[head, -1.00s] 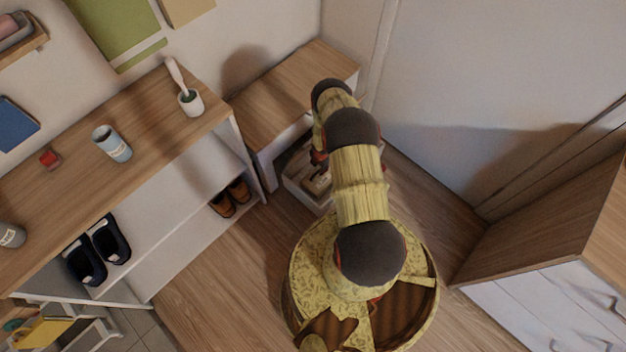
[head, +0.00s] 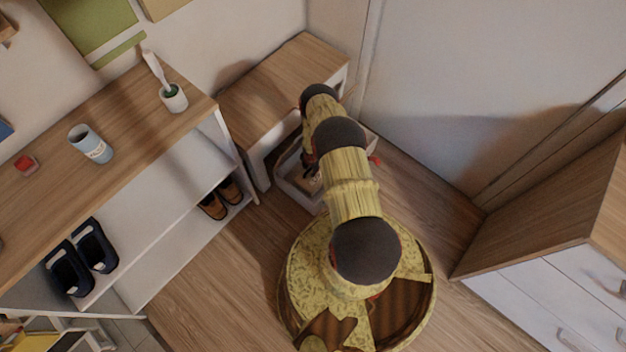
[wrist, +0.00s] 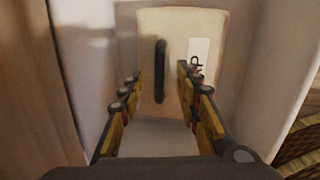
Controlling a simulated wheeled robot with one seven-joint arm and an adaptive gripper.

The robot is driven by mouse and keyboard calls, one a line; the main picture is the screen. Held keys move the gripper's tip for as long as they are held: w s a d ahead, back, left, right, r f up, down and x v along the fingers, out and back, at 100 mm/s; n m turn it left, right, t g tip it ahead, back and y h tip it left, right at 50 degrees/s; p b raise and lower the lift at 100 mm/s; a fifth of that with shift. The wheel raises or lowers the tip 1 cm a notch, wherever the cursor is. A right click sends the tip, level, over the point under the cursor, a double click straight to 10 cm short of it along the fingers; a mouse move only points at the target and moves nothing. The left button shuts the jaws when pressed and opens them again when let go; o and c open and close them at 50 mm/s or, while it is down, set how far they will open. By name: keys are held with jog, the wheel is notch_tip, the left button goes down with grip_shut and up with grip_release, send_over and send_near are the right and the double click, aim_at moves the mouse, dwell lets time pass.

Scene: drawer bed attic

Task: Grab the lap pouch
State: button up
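The lap pouch (wrist: 222,48) is a beige, flat piece with a dark upright strip or handle and a white label whose visible letters end in "AP". It lies in an open white drawer (wrist: 277,75) in the wrist view. My gripper (wrist: 160,85) is open, with its two fingers on either side of the dark strip; whether they touch the pouch I cannot tell. In the head view my arm hides the gripper and most of the pouch. Part of the open drawer (head: 291,190) shows left of the arm.
The drawer sits under a low wooden-topped cabinet (head: 290,75) in the corner. A shelf unit (head: 130,110) with a cup, a brush holder and shoes stands at left. A wooden cabinet with white drawers (head: 560,300) stands at right.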

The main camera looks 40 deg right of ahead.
jog(key=shift+f, duration=0.1)
jog(key=shift+c, duration=1)
grip_shut()
jog(key=shift+w, duration=0.1)
